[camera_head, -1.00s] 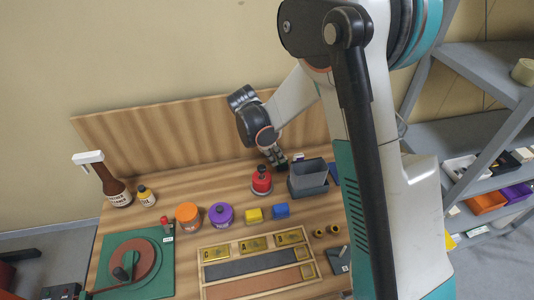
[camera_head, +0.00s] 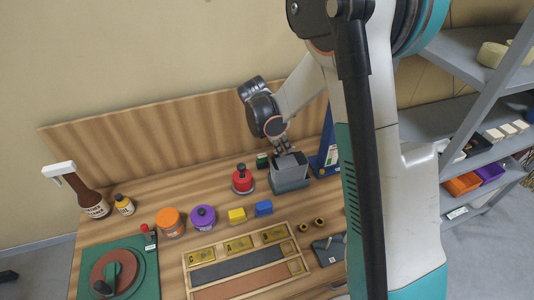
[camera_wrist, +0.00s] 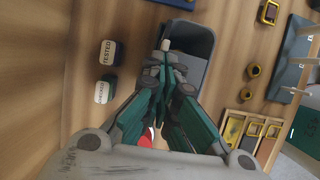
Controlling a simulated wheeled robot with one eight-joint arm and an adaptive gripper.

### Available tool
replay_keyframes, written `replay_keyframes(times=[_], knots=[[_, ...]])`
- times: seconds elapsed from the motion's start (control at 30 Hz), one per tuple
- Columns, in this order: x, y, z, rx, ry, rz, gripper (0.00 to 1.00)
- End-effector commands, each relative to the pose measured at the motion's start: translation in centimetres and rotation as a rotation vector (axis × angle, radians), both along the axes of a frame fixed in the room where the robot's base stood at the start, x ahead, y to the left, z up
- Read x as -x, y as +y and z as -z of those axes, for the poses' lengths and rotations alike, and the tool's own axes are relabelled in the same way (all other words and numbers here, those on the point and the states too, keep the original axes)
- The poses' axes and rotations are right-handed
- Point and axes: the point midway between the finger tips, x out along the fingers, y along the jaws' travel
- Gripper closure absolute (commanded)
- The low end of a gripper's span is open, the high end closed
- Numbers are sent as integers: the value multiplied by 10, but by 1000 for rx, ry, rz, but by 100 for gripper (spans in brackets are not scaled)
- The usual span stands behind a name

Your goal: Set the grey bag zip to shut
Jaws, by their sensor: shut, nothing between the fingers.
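A grey open-topped container (camera_head: 290,180), the only grey bag-like thing I can make out, stands at the back right of the workbench. Its dark inside shows in the wrist view (camera_wrist: 196,48). My gripper (camera_head: 284,149) is shut and empty, pointing down at the container's top. In the wrist view my fingertips (camera_wrist: 163,62) overlap its left rim. A small pale tab (camera_wrist: 166,44) shows right at the fingertips; I cannot tell if it is the zip pull or if I touch it. The zip's track is not clear, and my fingers hide part of the rim.
A blue upright panel (camera_head: 327,150) is close on the right. A wooden tray (camera_head: 225,281) lies in front.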

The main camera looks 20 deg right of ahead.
Motion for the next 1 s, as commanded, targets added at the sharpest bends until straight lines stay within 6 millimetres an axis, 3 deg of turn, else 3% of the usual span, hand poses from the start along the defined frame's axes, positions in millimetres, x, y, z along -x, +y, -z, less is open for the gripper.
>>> replay_keyframes(times=[0.17,0.57,0.87,1.0], knots=[[0,-23,0,0,-1,0,100],[0,-23,0,0,0,-2,100],[-3,6,1,0,0,0,100],[-3,18,-30,1,-1,2,100]])
